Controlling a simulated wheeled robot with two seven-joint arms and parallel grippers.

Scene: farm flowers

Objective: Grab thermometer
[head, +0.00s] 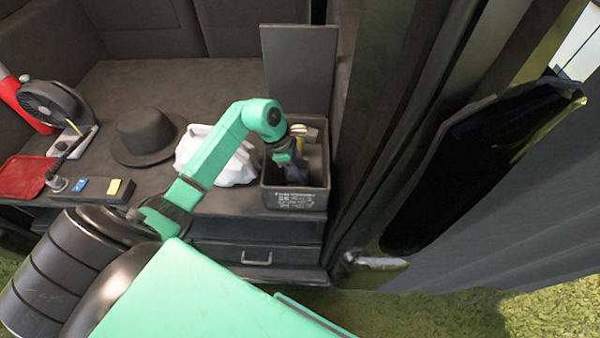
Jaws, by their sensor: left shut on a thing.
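My left arm reaches in from the left, and its gripper (294,168) points down inside a dark open box (298,200). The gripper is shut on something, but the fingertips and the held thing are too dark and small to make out. I cannot pick out a thermometer clearly. A pale and yellowish item (303,131) shows at the back of the box, behind the gripper. My right gripper is not in view.
The box stands at the right end of a dark bench, its lid (299,65) upright behind it. Left of it are a white bag (237,172), a dark hat (146,137), a fan (52,108) and a red tray (24,177). A drawer (258,257) is below.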

